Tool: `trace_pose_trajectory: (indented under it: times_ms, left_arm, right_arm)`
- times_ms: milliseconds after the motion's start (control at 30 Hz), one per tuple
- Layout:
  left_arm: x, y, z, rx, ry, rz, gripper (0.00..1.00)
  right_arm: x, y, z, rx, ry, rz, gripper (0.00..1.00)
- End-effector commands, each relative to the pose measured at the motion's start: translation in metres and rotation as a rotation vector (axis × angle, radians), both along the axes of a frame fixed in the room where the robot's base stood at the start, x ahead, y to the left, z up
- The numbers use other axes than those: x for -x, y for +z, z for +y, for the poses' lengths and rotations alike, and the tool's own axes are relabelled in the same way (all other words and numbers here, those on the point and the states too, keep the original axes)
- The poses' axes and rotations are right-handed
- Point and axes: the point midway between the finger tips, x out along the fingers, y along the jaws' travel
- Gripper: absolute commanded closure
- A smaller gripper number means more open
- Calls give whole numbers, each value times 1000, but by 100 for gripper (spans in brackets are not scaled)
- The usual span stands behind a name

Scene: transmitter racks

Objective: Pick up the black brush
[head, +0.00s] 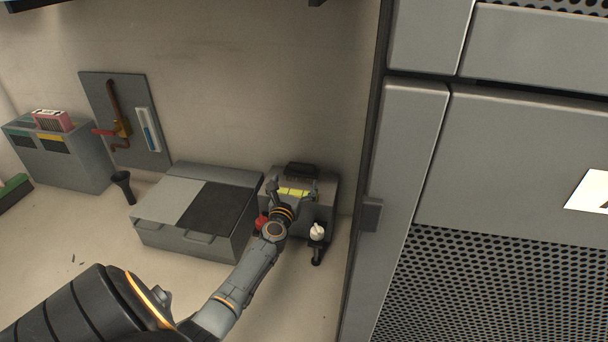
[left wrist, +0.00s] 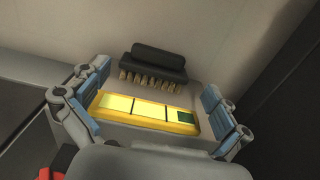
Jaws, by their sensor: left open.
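The black brush (head: 301,169) lies at the back of the top of a grey box (head: 326,190), near the wall. In the left wrist view the brush (left wrist: 154,60) shows its black back and tan bristles pointing toward me. My left gripper (head: 292,188) is over the box, its fingers spread wide and nothing held between them. In the left wrist view the gripper (left wrist: 155,98) has its blue-padded fingers on both sides, with the brush beyond them and apart from them. My right gripper is not in view.
A yellow-framed strip (left wrist: 148,110) lies on the box between my fingers and the brush. A white-topped bottle (head: 317,232) stands to the right, a red item (head: 261,222) to the left. A grey case (head: 160,200) is further left. A tall cabinet (head: 420,150) bounds the right.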

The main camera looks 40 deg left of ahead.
Motion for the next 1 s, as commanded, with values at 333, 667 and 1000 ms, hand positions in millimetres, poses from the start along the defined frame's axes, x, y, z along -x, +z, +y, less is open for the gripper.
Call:
trace_pose_trajectory:
  times_ms: [333,667,1000]
  left_arm:
    - [-35,0,19,-1,0,0,0]
    - [-71,-1,39,0,1,-1,0]
    - [-79,2,43,-1,1,0,0]
  right_arm:
    - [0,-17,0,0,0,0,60]
    - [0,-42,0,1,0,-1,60]
    - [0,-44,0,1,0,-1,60]
